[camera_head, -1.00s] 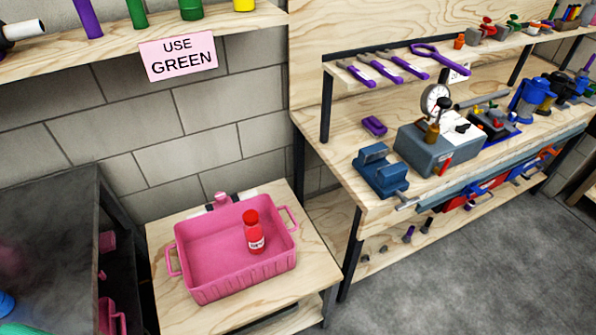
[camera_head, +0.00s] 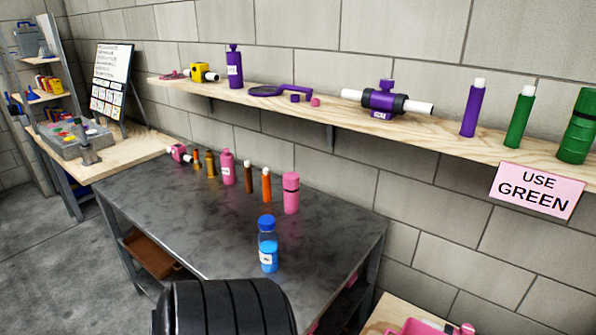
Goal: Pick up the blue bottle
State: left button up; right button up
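The blue bottle (camera_head: 268,245) stands upright on the dark grey table (camera_head: 335,222), near its front right part. It has a blue cap, a clear upper body, blue contents and a white label. A black ribbed part of my own body is at the bottom of the view, just in front of the bottle in the picture. Neither of my grippers is in view.
Behind the bottle stand a pink bottle (camera_head: 291,193), an orange tube (camera_head: 266,185), a brown tube (camera_head: 248,177) and another pink bottle (camera_head: 228,167). A wooden shelf (camera_head: 440,138) runs above the table.

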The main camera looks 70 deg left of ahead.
aim_at(267, 241)
jog(key=u, duration=2.4)
